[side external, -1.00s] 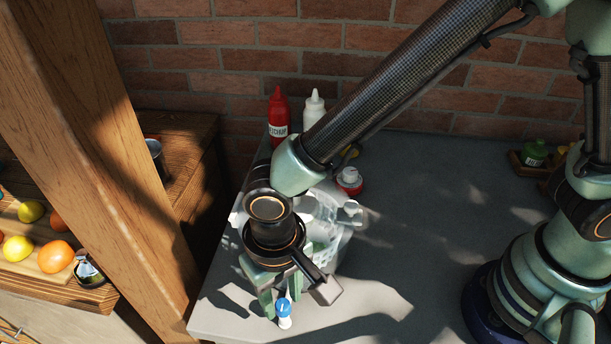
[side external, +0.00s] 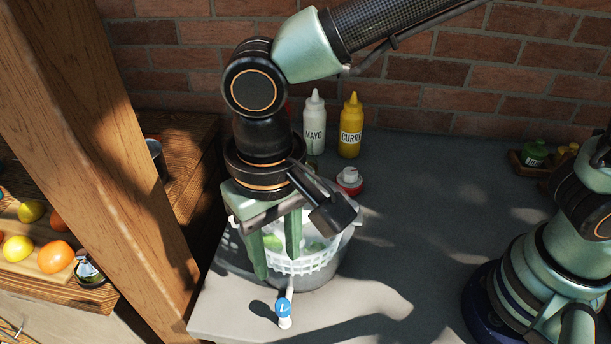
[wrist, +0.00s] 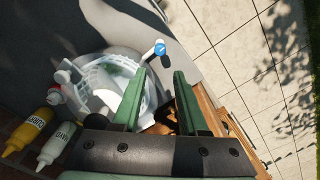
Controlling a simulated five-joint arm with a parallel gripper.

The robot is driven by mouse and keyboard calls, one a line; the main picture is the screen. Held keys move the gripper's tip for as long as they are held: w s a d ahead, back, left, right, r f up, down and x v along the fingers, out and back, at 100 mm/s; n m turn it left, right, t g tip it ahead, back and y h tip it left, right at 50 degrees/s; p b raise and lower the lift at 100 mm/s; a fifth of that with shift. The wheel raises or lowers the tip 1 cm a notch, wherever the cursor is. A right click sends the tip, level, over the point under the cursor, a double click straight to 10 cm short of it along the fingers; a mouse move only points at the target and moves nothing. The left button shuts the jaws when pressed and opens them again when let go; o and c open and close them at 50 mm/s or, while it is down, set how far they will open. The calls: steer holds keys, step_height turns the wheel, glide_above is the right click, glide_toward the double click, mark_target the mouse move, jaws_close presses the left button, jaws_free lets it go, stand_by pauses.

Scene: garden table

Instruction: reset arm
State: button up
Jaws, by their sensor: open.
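My gripper (side external: 278,262) hangs over the left part of the grey table (side external: 440,190), its green fingers pointing down. The fingers are apart with nothing between them. They stand in front of and above a white basket (side external: 325,262), which partly hides behind them. In the wrist view my gripper (wrist: 163,95) is also open, and the basket (wrist: 92,80) lies to the left of the fingers. Pale and green items show inside the basket, but I cannot tell what they are.
Mayo (side external: 314,125) and curry (side external: 350,128) bottles stand near the brick wall. A red-and-white container (side external: 349,181) is beside the basket. A wooden post (side external: 110,150) rises at left. The table's middle is clear.

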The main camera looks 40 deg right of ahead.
steer(key=shift+t+y, duration=0.4)
steer(key=w+d+r, duration=0.1)
steer(key=d, duration=0.1)
steer(key=w+d+r, duration=0.1)
steer(key=d, duration=0.1)
steer(key=w+d+r, duration=0.1)
steer(key=d, duration=0.1)
steer(key=shift+w, duration=0.4)
steer(key=d+r+t, duration=0.2)
steer(key=d, duration=1)
steer(key=w+d+r+t, duration=0.1)
steer(key=d+r+t, duration=0.1)
steer(key=d, duration=1.1)
steer(key=shift+r+t+h, duration=0.25)
steer(key=shift+t+h, duration=0.15)
